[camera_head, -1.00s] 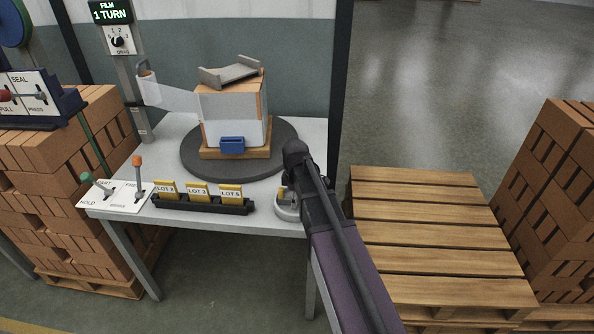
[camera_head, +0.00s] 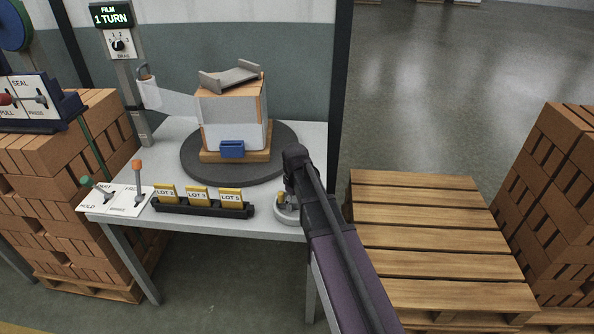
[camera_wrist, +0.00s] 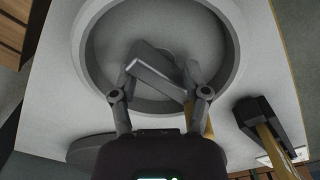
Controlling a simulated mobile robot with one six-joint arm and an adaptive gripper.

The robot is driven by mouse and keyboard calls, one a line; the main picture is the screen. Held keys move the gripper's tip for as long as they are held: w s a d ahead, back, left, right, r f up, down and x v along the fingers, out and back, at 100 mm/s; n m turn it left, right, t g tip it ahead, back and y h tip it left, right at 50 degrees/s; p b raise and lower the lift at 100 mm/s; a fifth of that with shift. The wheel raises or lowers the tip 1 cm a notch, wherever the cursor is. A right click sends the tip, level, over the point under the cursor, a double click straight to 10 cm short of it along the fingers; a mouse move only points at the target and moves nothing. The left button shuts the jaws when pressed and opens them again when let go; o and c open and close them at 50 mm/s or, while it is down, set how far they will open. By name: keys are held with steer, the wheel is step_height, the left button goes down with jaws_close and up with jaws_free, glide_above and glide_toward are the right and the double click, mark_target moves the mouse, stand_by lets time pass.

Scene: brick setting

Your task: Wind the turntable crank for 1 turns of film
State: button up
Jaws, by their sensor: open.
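The turntable (camera_head: 193,169) is a dark grey disc on a light table. It carries a wooden pallet with bricks partly wrapped in whitish film and a grey bracket on top. The crank's round grey housing (camera_head: 287,216) sits at the table's front right corner, partly hidden by my arm; a yellow part shows on it. In the wrist view the grey ring (camera_wrist: 235,50) fills the upper middle, with a grey crank bar (camera_wrist: 157,73) inside it. My gripper (camera_wrist: 162,70) is open, its fingers on either side of the bar. Contact cannot be told.
A film roll (camera_head: 147,85) stands behind left. Two levers stand front left, beside a black rack (camera_head: 205,207) of yellow lot tags. An empty pallet (camera_head: 430,235) and brick stacks flank the table.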

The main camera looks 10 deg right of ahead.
mark_target(296, 203)
steer(key=m, duration=1.1)
steer(key=shift+m, duration=0.3)
step_height(296, 203, up, 14)
steer(key=s+m+p, duration=0.1)
steer(key=m+p, duration=1.3)
stand_by(1.8)
steer(key=shift+m, duration=0.3)
steer(key=shift+s, duration=0.1)
